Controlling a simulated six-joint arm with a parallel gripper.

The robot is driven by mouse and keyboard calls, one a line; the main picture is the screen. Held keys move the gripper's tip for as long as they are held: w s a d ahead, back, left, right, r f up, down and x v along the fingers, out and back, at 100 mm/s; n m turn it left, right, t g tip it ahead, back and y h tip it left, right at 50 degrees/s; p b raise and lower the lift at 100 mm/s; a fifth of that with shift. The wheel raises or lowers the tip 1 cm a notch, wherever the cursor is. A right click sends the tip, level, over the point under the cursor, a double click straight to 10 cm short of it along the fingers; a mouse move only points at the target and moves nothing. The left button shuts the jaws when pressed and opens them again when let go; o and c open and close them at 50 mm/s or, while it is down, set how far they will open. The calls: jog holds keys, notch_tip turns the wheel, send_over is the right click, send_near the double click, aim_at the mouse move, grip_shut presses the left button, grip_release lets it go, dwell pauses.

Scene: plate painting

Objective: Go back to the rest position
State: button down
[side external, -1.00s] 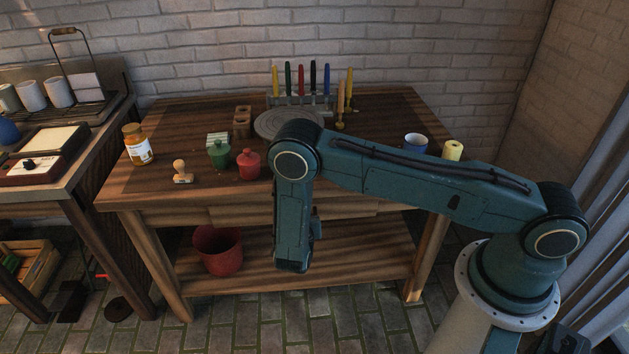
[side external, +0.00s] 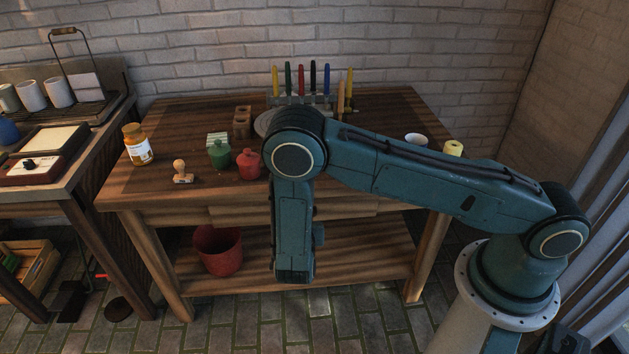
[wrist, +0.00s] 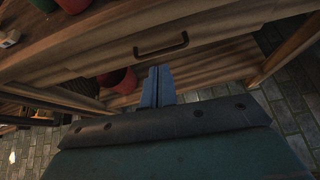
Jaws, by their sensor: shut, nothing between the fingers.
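My gripper (wrist: 158,88) shows in the wrist view with its two fingers together, shut and empty. It is in front of the wooden workbench (wrist: 205,25), near the drawer front with its dark handle (wrist: 161,47). In the side external view my arm is bent, with its forearm hanging down before the bench (side external: 150,222). I cannot make out the fingers in that view. The grey round turntable (side external: 263,122) is mostly hidden behind my elbow.
On the bench stand a green pot (side external: 219,153), a red pot (side external: 248,164), a stamp (side external: 182,172), a jar (side external: 138,146), a cup (side external: 416,139) and a rack of coloured tools (side external: 300,98). A red bucket (side external: 218,250) stands on the lower shelf.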

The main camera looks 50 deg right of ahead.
jog(key=s+d+r+m+g+y, duration=0.25)
jog(key=r+m, duration=0.55)
jog(key=r, duration=0.4)
jog(key=s+d+r+m+g+y, duration=0.1)
jog(key=s+d+r+m, duration=0.15)
jog(key=r+m, duration=0.7)
jog(key=s+r+m+y, duration=0.2)
jog(key=s+r+m, duration=0.2)
jog(key=s+r, duration=0.3)
jog(key=s+a+r+m+y, duration=0.1)
jog(key=s+r+m+y, duration=0.2)
jog(key=s+r, duration=0.5)
jog(key=s+m+t, duration=0.1)
jog(key=s, duration=0.6)
jog(key=shift+s+a+r+m, duration=0.2)
jog(key=shift+a+m, duration=0.1)
jog(key=shift+m, duration=0.05)
